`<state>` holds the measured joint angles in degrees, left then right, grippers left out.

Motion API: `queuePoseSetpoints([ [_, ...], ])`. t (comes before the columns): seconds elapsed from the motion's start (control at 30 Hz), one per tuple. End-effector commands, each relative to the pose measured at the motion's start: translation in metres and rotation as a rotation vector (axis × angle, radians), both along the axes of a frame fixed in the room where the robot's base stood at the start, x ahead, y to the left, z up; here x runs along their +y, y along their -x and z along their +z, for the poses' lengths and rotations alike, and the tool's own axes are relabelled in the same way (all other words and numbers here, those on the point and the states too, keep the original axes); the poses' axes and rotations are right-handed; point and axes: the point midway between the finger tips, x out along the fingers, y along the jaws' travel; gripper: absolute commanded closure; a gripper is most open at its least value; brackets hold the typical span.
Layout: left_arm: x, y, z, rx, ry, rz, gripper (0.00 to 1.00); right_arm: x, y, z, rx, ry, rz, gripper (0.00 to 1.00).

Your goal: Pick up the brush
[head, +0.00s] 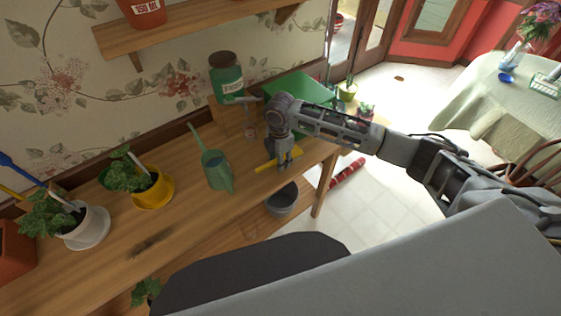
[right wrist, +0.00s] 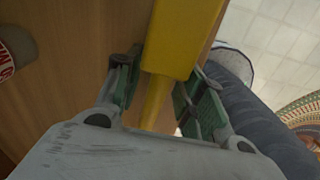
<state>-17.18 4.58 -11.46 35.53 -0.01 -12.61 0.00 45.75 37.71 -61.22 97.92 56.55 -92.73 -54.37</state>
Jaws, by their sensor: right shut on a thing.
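The brush shows as a yellow bar with a narrower handle (head: 265,167) near the front edge of the wooden bench. In the right wrist view the brush (right wrist: 183,38) runs from the top down between the two fingers. I cannot see its bristles. My right gripper (head: 284,164) comes down from above and is shut on the brush; it also shows in the right wrist view (right wrist: 158,90), with green pads on either side of the yellow part. I cannot tell whether the brush touches the bench. My left gripper is not in view.
A yellow pot (head: 153,190) and white pot (head: 88,228) stand further left. A grey bowl (head: 282,203) sits lower down.

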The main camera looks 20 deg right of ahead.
Motion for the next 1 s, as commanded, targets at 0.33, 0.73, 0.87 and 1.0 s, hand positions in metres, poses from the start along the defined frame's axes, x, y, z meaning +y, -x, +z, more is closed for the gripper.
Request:
queuePoseSetpoints([
  [0.33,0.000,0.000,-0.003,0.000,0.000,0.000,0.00,0.001,-0.001,0.051,-0.004,-0.001,0.001,0.90],
  [0.73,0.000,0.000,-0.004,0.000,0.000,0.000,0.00,0.001,0.000,0.083,-0.002,-0.001,0.000,0.90],
  [0.87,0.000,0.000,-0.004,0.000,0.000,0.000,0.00,0.000,0.000,0.084,-0.002,-0.001,0.000,0.90],
  [1.0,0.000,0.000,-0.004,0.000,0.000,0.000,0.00,0.001,0.000,0.084,-0.002,-0.001,0.000,0.90],
])
